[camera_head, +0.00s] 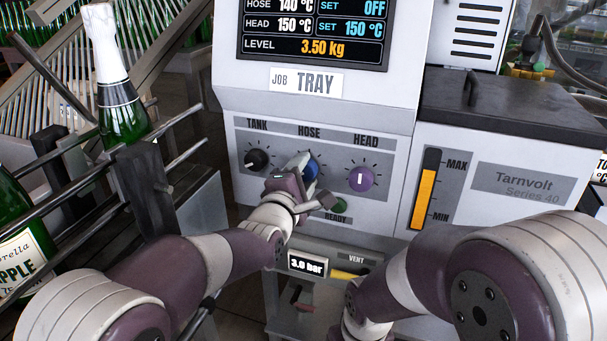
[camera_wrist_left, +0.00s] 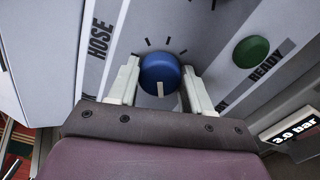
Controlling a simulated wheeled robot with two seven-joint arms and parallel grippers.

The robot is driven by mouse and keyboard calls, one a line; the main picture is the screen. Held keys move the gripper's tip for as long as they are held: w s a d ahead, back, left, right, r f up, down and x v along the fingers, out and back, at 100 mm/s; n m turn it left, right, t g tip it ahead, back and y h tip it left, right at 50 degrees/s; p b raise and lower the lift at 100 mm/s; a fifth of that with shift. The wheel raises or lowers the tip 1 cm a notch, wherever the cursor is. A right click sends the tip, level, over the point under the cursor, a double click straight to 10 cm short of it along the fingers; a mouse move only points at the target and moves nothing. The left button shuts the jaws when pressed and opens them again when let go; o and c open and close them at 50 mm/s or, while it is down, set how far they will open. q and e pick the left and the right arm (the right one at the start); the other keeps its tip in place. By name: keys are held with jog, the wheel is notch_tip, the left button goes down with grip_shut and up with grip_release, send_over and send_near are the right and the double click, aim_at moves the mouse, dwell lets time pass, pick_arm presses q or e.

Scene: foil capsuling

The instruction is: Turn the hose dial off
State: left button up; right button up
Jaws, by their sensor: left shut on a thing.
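The blue hose dial (camera_head: 311,171) sits in the middle of the panel, under the HOSE label. It also shows in the left wrist view (camera_wrist_left: 160,72), with its white mark pointing to the bottom of that picture. My left gripper (camera_head: 303,172) is shut on the dial, with one pale finger on each side of it. The display (camera_head: 315,30) reads HOSE 140 °C with SET OFF beside it. My right arm comes in from the right, and its gripper is not in view.
The black tank dial (camera_head: 257,160) and purple head dial (camera_head: 360,179) flank the hose dial. A green READY button (camera_wrist_left: 251,52) lies below. A bottle rack with green bottles (camera_head: 122,105) stands left. A 3.0 bar gauge (camera_head: 307,265) is under the panel.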

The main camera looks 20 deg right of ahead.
pick_arm(q)
jog(key=o, duration=1)
jog(key=shift+o, duration=0.2)
jog(key=v, duration=1.2)
jog(key=shift+s+a+p, duration=0.2)
jog(key=shift+s+p, duration=0.1)
